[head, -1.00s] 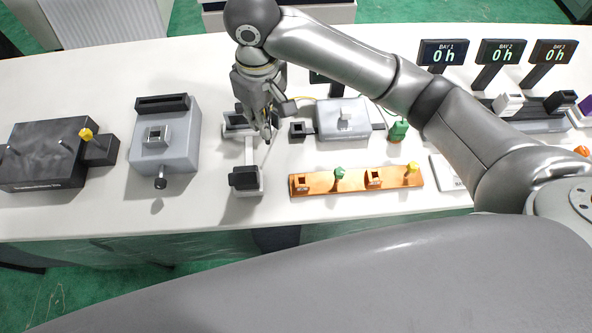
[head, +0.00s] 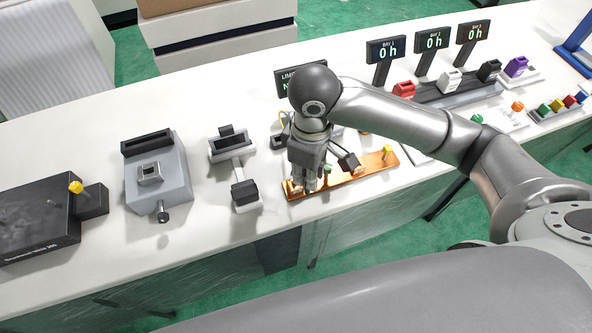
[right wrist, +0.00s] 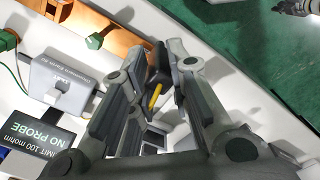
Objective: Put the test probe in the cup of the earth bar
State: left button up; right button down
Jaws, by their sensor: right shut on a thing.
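The copper earth bar (head: 350,178) lies on the bench with knobs and square cups along it. A corner of it shows in the right wrist view (right wrist: 120,27). My right gripper (head: 304,186) points down over the bar's left end and hides most of the cup there. In the right wrist view, my right gripper (right wrist: 160,72) is shut on a black piece with a yellow part, apparently the test probe (right wrist: 155,90). I cannot tell whether the probe's tip is in the cup.
A stand with black ends (head: 235,165) is left of the bar. Further left are a grey fixture (head: 172,185) and a dark box (head: 40,220). A grey meter with a sign reading NO PROBE (right wrist: 35,135) is close by. Bay displays (head: 432,40) stand at the back right.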

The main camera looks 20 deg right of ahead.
jog(key=w+f, duration=0.2)
jog(key=f, duration=0.1)
jog(key=w+f+p, duration=0.1)
jog(key=w+f, duration=0.1)
jog(key=f, duration=0.1)
jog(key=w+f+p, duration=0.1)
jog(key=w+f, duration=0.2)
jog(key=shift+a+f, duration=0.2)
jog(key=shift+a, duration=0.05)
pick_arm(q)
jog(key=r, duration=0.1)
jog(key=a+r, duration=0.1)
jog(key=shift+r, duration=0.3)
pick_arm(e)
jog(key=shift+f, duration=0.2)
jog(key=c, duration=1.8)
grip_release()
jog(key=shift+f, duration=0.15)
jog(key=o, duration=0.4)
pick_arm(q)
jog(key=shift+d, duration=0.1)
pick_arm(e)
jog(key=shift+o, duration=0.2)
pick_arm(q)
notch_tip(320, 180, down, 2)
jog(key=shift+f+b, duration=0.15)
jog(key=shift+b, duration=0.85)
pick_arm(e)
notch_tip(320, 180, up, 12)
